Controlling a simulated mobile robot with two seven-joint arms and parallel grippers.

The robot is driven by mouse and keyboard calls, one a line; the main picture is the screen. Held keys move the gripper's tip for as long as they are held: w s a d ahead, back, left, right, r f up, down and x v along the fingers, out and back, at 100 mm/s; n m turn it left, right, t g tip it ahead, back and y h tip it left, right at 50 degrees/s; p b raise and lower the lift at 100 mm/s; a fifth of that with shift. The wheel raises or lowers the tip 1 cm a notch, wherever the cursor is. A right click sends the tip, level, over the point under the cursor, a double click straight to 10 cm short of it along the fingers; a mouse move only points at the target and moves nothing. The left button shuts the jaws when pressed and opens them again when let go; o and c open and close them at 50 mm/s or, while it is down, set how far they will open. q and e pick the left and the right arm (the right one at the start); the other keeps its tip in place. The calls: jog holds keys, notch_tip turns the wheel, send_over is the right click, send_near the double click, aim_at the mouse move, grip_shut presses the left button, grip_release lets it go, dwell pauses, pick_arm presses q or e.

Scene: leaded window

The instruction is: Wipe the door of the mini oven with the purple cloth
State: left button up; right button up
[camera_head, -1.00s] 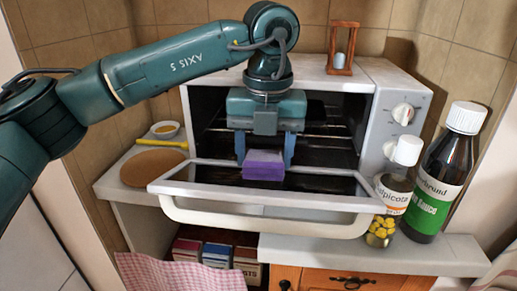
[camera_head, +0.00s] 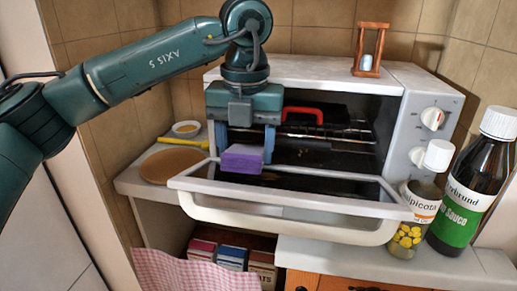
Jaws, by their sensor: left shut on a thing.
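The mini oven (camera_head: 414,125) stands on the counter with its door (camera_head: 290,207) folded down open, the dark inner face turned up. My left gripper (camera_head: 244,150) points down over the left part of the door. It is shut on the purple cloth (camera_head: 242,159), a folded block with a lighter top. The cloth is at the door's inner face near its left end; I cannot tell whether it touches. My right gripper is not in view.
A red-handled thing (camera_head: 303,112) shows inside the oven by the rack. An hourglass (camera_head: 370,50) stands on top. A jar (camera_head: 412,215) and a dark sauce bottle (camera_head: 474,185) stand close to the door's right end. A round brown board (camera_head: 163,166) lies left.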

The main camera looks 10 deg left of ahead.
pick_arm(q)
jog(key=shift+a+f+b, duration=0.1)
jog(key=shift+a+b, duration=0.3)
jog(key=shift+a, duration=1.5)
notch_tip(320, 180, up, 6)
jog(key=w+p, duration=0.2)
jog(key=p, duration=0.3)
jog(key=shift+f+p, duration=0.15)
jog(key=shift+p, duration=0.15)
jog(key=shift+d, duration=0.1)
jog(key=r+p, duration=0.1)
jog(key=w+r+p, duration=0.1)
jog(key=r+p, duration=0.1)
jog(key=shift+f, duration=0.1)
